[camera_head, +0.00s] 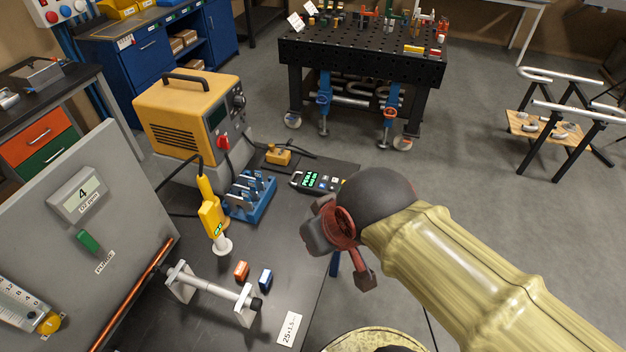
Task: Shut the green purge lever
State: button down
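The green purge lever (88,242) sits on the face of the grey upright panel (135,185) at the left. It is short and lies at a slant, above a small label reading PURGE (104,262). A display showing 4 (80,196) is above the lever. My gripper (345,262) is right of the picture's middle, over the right edge of the dark bench, well apart from the lever. It is seen partly from behind, with reddish and dark parts. Its fingertips are not clear enough to tell how far apart they are.
On the bench (280,225) between are a yellow handheld tool (211,215), a blue rack (250,197), a tube in a stand (213,286), and orange (241,271) and blue (265,279) blocks. A copper tube (135,293) runs along the panel's foot. A yellow welding unit (190,115) stands behind.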

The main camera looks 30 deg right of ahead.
aim_at(83, 236)
jog(key=u, duration=1.25)
jog(key=j+u, duration=0.15)
jog(key=j, duration=0.2)
